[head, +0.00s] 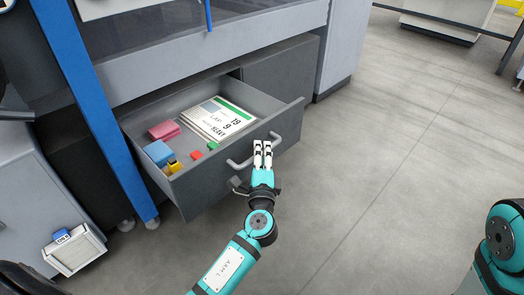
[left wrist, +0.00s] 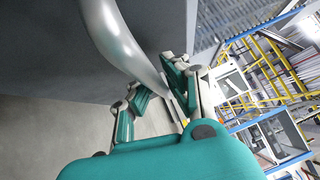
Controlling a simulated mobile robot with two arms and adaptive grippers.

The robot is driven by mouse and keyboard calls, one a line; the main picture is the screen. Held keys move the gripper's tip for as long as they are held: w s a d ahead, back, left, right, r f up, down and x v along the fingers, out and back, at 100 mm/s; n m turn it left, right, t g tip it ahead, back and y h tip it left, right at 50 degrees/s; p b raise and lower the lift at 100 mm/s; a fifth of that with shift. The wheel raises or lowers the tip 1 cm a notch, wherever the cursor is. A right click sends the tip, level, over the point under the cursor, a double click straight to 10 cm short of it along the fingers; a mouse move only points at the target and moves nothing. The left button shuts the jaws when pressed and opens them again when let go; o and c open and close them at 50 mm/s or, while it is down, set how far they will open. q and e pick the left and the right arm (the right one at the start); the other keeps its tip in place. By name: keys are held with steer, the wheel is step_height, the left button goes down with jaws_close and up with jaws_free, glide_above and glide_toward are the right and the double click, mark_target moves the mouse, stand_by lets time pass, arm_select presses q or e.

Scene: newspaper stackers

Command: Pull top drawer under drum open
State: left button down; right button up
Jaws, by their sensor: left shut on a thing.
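The grey drawer (head: 205,194) stands pulled out from the cabinet, and its inside shows. Its curved metal handle (head: 239,164) runs along the drawer front. In the left wrist view the handle (left wrist: 122,38) passes between the fingers of the left gripper (left wrist: 160,90). Inside the drawer lie a stack of printed sheets (head: 217,118), a pink block (head: 164,130), a blue block (head: 158,152) and small red, green and yellow pieces. The drum cannot be made out. My right gripper is out of view.
A blue post (head: 95,108) stands left of the drawer. A white holder (head: 74,250) is low at the left. A closed grey panel (head: 283,73) is beside the drawer at right. The floor (head: 390,180) at right is clear. Yellow-and-blue racks show in the left wrist view.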

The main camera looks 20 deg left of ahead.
arm_select(q)
steer(key=c, duration=1.4)
jaws_free()
steer(key=shift+a+f, duration=0.1)
steer(key=shift+f, duration=0.2)
steer(key=shift+c, duration=0.2)
steer(key=shift+o, duration=0.5)
steer(key=shift+r, duration=0.1)
steer(key=shift+s, duration=0.1)
steer(key=v, duration=1.2)
